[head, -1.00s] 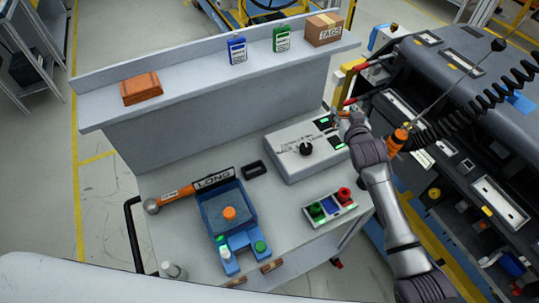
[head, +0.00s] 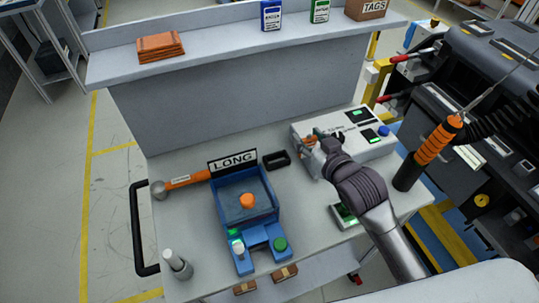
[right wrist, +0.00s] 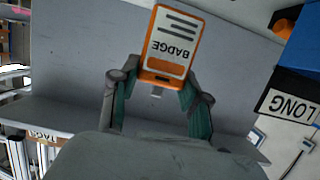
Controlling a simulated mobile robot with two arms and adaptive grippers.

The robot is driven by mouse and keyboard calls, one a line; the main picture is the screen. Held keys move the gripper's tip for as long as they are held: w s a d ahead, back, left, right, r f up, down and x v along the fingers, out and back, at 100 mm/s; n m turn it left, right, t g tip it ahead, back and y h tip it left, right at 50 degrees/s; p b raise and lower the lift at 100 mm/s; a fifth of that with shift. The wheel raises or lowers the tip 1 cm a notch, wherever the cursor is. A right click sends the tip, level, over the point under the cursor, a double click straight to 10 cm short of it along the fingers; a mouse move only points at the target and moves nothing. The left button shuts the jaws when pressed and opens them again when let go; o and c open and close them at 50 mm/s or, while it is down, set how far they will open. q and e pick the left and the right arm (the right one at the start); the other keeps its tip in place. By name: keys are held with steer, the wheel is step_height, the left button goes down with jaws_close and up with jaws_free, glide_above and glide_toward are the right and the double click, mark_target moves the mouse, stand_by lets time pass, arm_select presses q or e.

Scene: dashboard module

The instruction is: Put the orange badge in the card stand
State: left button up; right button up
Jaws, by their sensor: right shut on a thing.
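The orange badge (right wrist: 173,42) is held in my right gripper. In the right wrist view it has an orange frame, a white face and the word BADGE, which reads upside down. My right gripper (right wrist: 160,82) is shut on its lower edge in that view. In the head view the right gripper (head: 314,142) is above the left part of the grey control box, and only a small orange part of the badge shows. A small black holder (head: 276,159), which looks like the card stand, sits on the bench left of the gripper, apart from the badge. My left gripper is out of view.
The blue LONG tray (head: 222,206) with an orange knob is left of my arm. The grey control box (head: 375,150) is below the gripper. An orange-handled tool (head: 185,180) lies at left.

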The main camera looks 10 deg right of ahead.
steer(key=shift+w+a+f+p, duration=0.2)
steer(key=shift+w+a+f, duration=0.85)
steer(key=shift+f, duration=0.5)
steer(key=shift+w+a+f+p, duration=0.2)
steer(key=shift+w+a+f, duration=0.8)
steer(key=shift+f, duration=0.5)
steer(key=shift+w+a+f+p, duration=0.2)
steer(key=shift+w+a+f, duration=0.85)
steer(key=shift+f, duration=0.5)
steer(key=shift+s+a+f, duration=0.1)
steer(key=shift+s, duration=0.05)
steer(key=o, duration=1)
steer(key=shift+o, duration=0.2)
steer(key=b+v, duration=0.1)
steer(key=v, duration=1.1)
